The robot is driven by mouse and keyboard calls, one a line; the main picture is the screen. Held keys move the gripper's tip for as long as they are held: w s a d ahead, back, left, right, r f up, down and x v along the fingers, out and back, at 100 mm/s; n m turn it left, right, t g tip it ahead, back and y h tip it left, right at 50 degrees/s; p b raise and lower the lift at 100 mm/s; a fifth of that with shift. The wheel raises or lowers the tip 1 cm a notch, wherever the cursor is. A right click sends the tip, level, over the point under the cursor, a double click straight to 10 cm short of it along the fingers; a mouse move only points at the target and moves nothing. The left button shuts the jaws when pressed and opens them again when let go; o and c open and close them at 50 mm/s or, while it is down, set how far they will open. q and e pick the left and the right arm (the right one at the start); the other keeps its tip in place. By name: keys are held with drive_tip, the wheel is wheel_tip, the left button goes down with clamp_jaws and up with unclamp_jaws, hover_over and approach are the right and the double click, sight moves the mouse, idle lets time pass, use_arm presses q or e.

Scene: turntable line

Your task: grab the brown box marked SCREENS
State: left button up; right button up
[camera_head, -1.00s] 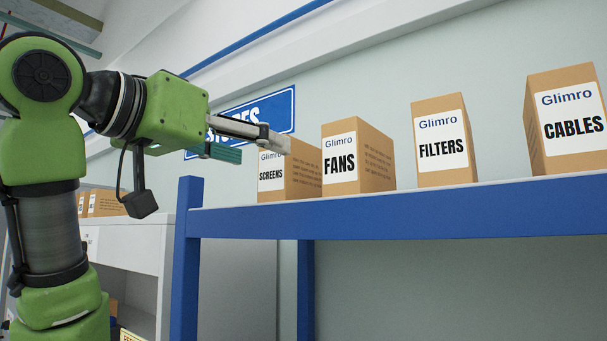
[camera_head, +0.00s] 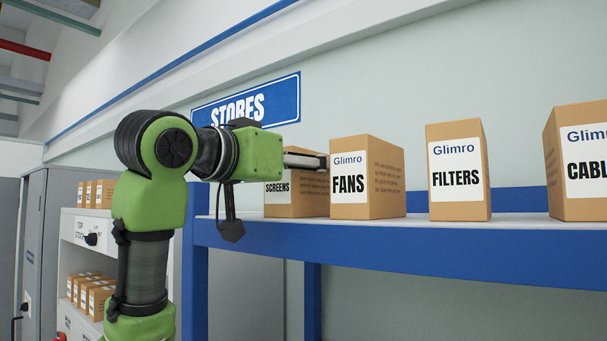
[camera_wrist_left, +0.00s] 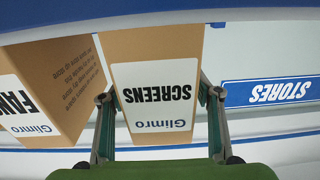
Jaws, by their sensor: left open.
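The brown box marked SCREENS (camera_head: 300,204) stands on the blue shelf (camera_head: 380,252), at the left end of a row of boxes. In the head view my left gripper (camera_head: 318,161) partly covers its upper part. In the left wrist view, which is upside down, the SCREENS box (camera_wrist_left: 152,62) faces the camera with its label between the fingers. There my left gripper (camera_wrist_left: 160,96) is open, with one finger on each side of the box. I cannot tell whether the fingers touch it. My right gripper is not in view.
The FANS box (camera_head: 385,178) stands close beside the SCREENS box on its right and shows near one finger in the wrist view (camera_wrist_left: 58,85). The FILTERS box (camera_head: 460,200) and CABLES box (camera_head: 585,190) stand farther right. A STORES sign (camera_head: 285,98) hangs behind.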

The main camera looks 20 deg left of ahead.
use_arm(q)
drive_tip(key=shift+s+a, duration=0.1)
drive_tip(key=shift+s, duration=0.05)
drive_tip(key=c, duration=1.4)
drive_tip(key=shift+c, duration=0.2)
drive_tip(key=shift+r, duration=0.15)
